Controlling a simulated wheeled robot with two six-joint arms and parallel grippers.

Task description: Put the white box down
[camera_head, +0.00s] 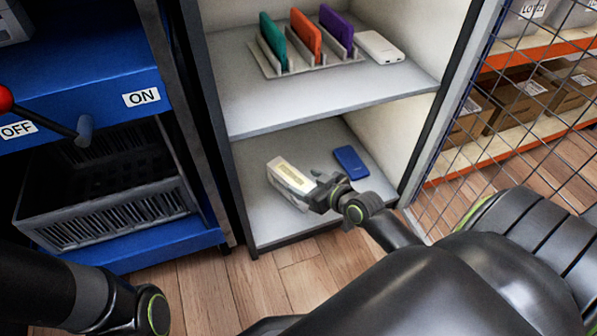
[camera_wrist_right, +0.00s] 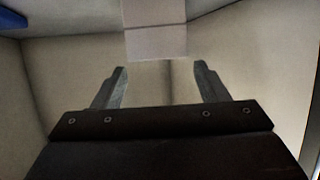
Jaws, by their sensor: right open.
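The white box (camera_head: 288,176), with a pale yellow label on top, is on the lower shelf (camera_head: 262,222) of the grey cabinet, left of the blue phone (camera_head: 350,162). My right gripper (camera_head: 316,190) is at the box's right end. In the right wrist view its two fingers (camera_wrist_right: 161,70) are spread with nothing between them. The box (camera_wrist_right: 155,38) shows just beyond the fingertips there, apart from them in the picture. Whether a finger touches the box is unclear. My left arm shows at the lower left; its gripper is out of view.
The upper shelf (camera_head: 330,101) holds a rack with teal, orange and purple phones (camera_head: 305,36) and a white device (camera_head: 379,46). Cabinet side walls and wire mesh (camera_head: 500,130) bound the right.

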